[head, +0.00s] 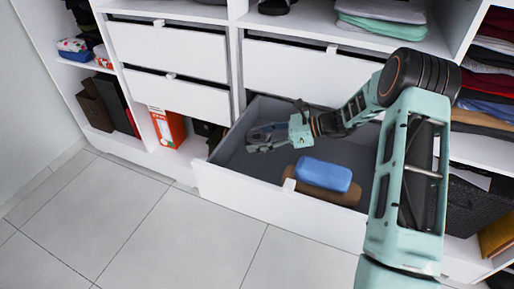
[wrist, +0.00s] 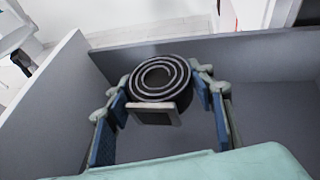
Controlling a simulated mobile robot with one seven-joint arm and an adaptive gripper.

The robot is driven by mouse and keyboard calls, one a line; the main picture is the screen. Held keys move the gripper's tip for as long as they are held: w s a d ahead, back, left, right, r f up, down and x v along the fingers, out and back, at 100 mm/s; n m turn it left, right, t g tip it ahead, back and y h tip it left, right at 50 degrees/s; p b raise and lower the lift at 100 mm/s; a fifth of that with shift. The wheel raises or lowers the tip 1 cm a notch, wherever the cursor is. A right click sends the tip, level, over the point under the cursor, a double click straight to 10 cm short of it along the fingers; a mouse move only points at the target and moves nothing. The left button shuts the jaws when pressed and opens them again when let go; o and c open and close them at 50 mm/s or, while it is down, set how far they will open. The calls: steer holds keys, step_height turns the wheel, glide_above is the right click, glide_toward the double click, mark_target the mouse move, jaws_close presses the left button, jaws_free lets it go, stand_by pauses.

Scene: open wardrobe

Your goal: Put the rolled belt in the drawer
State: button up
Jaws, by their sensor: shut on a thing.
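The rolled belt (wrist: 160,78) is a dark coil with light edges and a squarish buckle, seen between the two blue-padded fingers of my gripper (wrist: 160,90) in the wrist view. My gripper is shut on it. In the head view my gripper (head: 268,138) is over the left part of the open drawer (head: 238,198), with its fingers pointing left; the belt is small and dark there. The drawer's grey walls (wrist: 68,85) surround the belt's place in the wrist view. I cannot tell whether the belt touches the drawer floor.
A blue case (head: 324,174) and a brown rolled item (head: 328,191) lie in the drawer's front middle. The drawer's left part is bare. Shut white drawers (head: 168,48) are above. An orange box (head: 167,127) stands on the shelf to the left. The tiled floor in front is clear.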

steer(key=f, duration=0.2)
steer(key=f+b, duration=0.1)
steer(key=shift+w+a+f, duration=0.1)
steer(key=shift+w+f, duration=0.1)
steer(key=shift+f, duration=0.15)
steer(key=shift+s+f+b, duration=0.1)
steer(key=shift+f+b, duration=0.2)
steer(key=shift+f, duration=0.25)
